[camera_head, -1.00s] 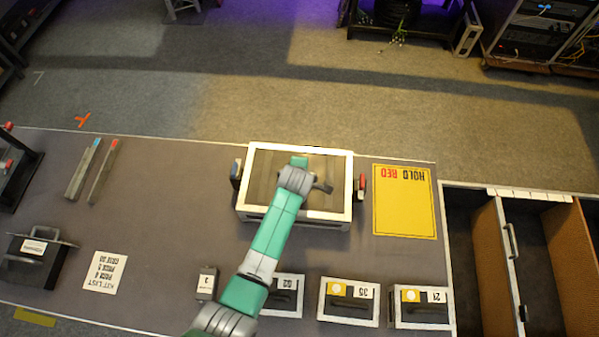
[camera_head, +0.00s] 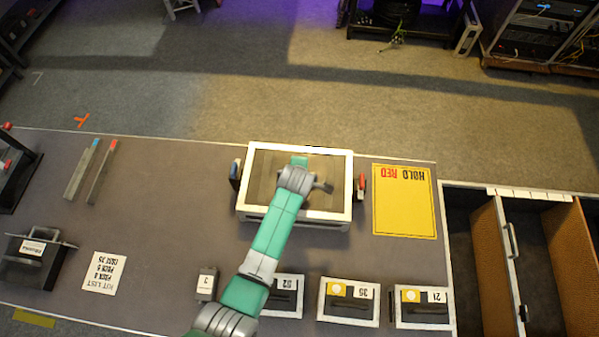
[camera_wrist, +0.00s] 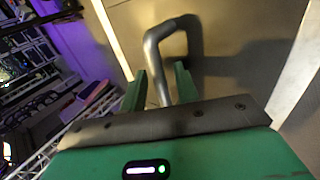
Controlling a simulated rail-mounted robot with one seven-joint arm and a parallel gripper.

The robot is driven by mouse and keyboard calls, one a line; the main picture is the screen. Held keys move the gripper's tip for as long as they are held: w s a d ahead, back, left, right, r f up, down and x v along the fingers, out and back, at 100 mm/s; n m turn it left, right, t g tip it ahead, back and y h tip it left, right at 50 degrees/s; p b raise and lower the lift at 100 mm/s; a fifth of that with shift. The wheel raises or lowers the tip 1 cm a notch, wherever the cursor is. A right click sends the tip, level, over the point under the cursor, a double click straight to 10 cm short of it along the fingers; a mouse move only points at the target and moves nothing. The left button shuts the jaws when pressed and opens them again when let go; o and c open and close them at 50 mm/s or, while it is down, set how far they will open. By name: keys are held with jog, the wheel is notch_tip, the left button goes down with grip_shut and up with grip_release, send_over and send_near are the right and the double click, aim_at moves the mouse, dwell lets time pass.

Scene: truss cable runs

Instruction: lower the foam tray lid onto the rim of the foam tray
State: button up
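The foam tray lid (camera_head: 262,180) is a flat panel with a pale frame. It lies level over the foam tray (camera_head: 322,223), whose pale side shows below the lid's near edge. I cannot tell whether lid and rim touch. The wrist view shows the lid (camera_wrist: 227,30) with its bent grey metal handle (camera_wrist: 156,58). My gripper (camera_head: 300,162) is over the middle of the lid. Its two green fingers (camera_wrist: 161,72) stand on either side of the handle bar, with narrow gaps beside it, so they look open around it. The tray's inside is hidden.
A yellow HOLD RED sheet (camera_head: 404,215) lies to the right. Numbered cases (camera_head: 348,302) line the near edge.

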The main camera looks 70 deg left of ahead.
jog(key=shift+f, duration=0.2)
jog(key=p+v, duration=0.1)
jog(key=v, duration=0.7)
jog(key=shift+a+r, duration=0.1)
jog(key=shift+r, duration=0.1)
